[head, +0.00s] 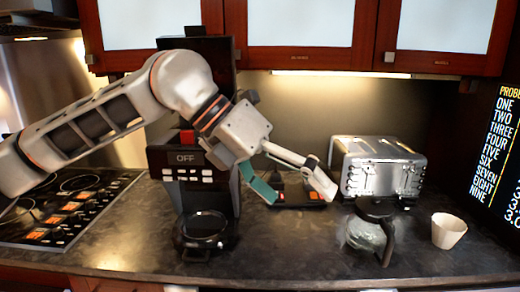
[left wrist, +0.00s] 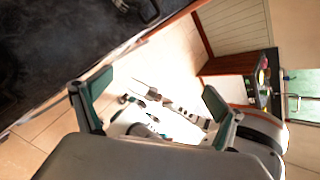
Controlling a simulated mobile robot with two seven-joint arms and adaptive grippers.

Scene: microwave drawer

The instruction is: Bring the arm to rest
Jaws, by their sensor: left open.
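My left arm reaches in from the left in the head view and ends over the counter. My left gripper (head: 293,188) is open and empty, in front of the toaster's left side and above and left of the glass carafe (head: 368,235). In the left wrist view the two green-padded fingers of my left gripper (left wrist: 155,97) stand wide apart with nothing between them. Past them are the floor and some small blurred parts I cannot make out. My right gripper does not show.
A toaster (head: 377,168) and a white cup (head: 447,231) are to the right, a cooktop (head: 62,205) to the left. The front middle of the counter (head: 290,255) is clear. Cabinets (head: 300,25) hang above.

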